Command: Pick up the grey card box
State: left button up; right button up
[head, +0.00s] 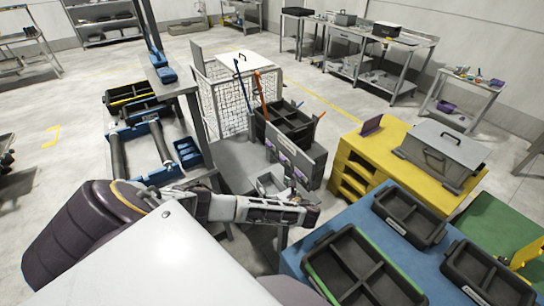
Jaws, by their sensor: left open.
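A small open grey box (268,187) sits on the grey table in the middle of the head view. It looks like the grey card box, but its material is too small to tell. My left gripper (307,206) reaches in from the left, just in front of the box in the picture. It is open, and nothing shows between its fingers. The arm hides the box's near lower side; I cannot tell whether they touch. My right gripper is out of view.
A black divided tote (289,127) and a grey panel (296,164) stand just behind the box. A yellow bench (372,150) carries a grey lidded case (443,148). A blue table (370,222) at lower right holds several black bins. Open floor lies at left.

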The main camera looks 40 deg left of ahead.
pick_arm(q)
jog(key=shift+c, duration=0.4)
jog(key=c, duration=1.1)
